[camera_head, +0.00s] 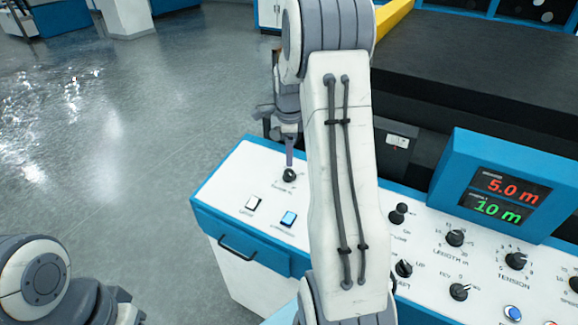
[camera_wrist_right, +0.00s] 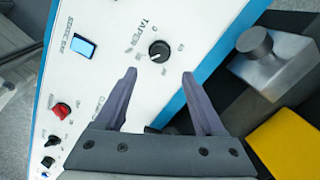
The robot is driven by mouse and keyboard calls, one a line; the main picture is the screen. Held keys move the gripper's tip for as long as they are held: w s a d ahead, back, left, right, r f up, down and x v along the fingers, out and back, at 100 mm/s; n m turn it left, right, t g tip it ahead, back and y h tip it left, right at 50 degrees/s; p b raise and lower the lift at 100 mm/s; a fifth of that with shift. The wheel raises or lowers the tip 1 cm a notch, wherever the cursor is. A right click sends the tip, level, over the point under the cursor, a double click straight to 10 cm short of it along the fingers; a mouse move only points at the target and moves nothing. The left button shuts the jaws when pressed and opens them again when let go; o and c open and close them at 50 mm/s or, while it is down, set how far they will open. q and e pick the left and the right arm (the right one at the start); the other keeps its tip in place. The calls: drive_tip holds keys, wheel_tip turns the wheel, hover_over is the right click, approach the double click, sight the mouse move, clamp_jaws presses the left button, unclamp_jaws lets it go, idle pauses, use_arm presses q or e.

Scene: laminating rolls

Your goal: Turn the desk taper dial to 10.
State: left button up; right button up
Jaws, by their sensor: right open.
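The desk taper dial is a round black knob on the white console top, seen in the head view (camera_head: 289,175) and the wrist view (camera_wrist_right: 160,51). In the wrist view the word TAPER stands beside it. A pale pointer mark shows on the knob, but I cannot read its exact setting. My right gripper (camera_head: 289,150) hangs at the dial in the head view. In the wrist view its two fingers (camera_wrist_right: 159,74) are open and empty, with the dial just beyond and between the tips. My left gripper is not in view.
The console (camera_head: 225,190) has a white button (camera_head: 252,202), a blue button (camera_head: 288,218) and several other knobs. A grey metal block (camera_wrist_right: 275,65) stands beyond the console edge. Open floor lies left.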

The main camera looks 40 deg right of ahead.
sight(290, 172)
drive_tip(key=f, duration=0.2)
drive_tip(key=f+p, duration=0.1)
drive_tip(key=f, duration=0.2)
drive_tip(key=w+f, duration=0.1)
drive_tip(key=f, duration=0.2)
drive_tip(key=shift+d+f+p, duration=0.15)
drive_tip(key=shift+d+p, duration=0.2)
clamp_jaws()
